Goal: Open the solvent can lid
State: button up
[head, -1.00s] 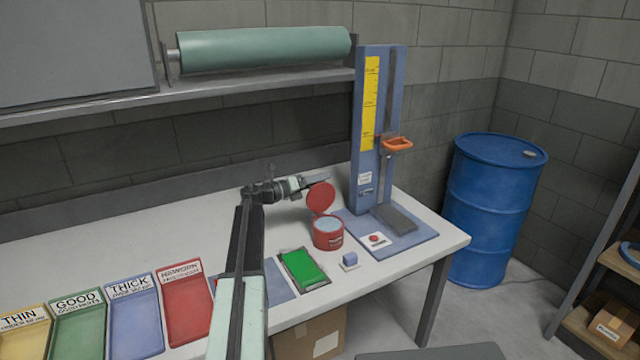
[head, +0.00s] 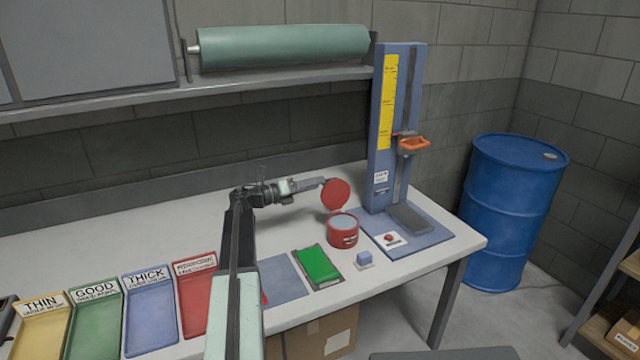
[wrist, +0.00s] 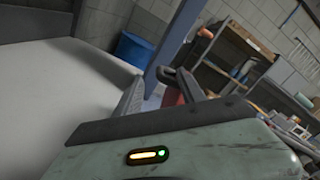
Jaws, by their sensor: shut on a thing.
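The solvent can (head: 343,232) is a red round tin standing on the bench, with a pale blue-grey surface inside its open top. Its red lid (head: 336,196) stands raised at the can's back edge, apart from the front rim. My gripper (head: 323,183) reaches in from the left, its tip at the lid's upper left edge, and is shut on the lid. In the wrist view, my gripper (wrist: 160,92) has a red piece, apparently the lid (wrist: 172,97), between its fingers; the exact contact is hidden.
A blue stand (head: 383,140) with an orange handle (head: 414,143) rises just right of the can. A green pad (head: 318,264) and a small blue block (head: 364,258) lie in front. Coloured trays (head: 150,310) line the front left. The bench's back left is clear.

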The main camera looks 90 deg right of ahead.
jog(key=shift+w+f, duration=0.2)
jog(key=shift+w, duration=0.05)
jog(key=v, duration=0.8)
jog(key=shift+s, duration=0.1)
dwell(0.3)
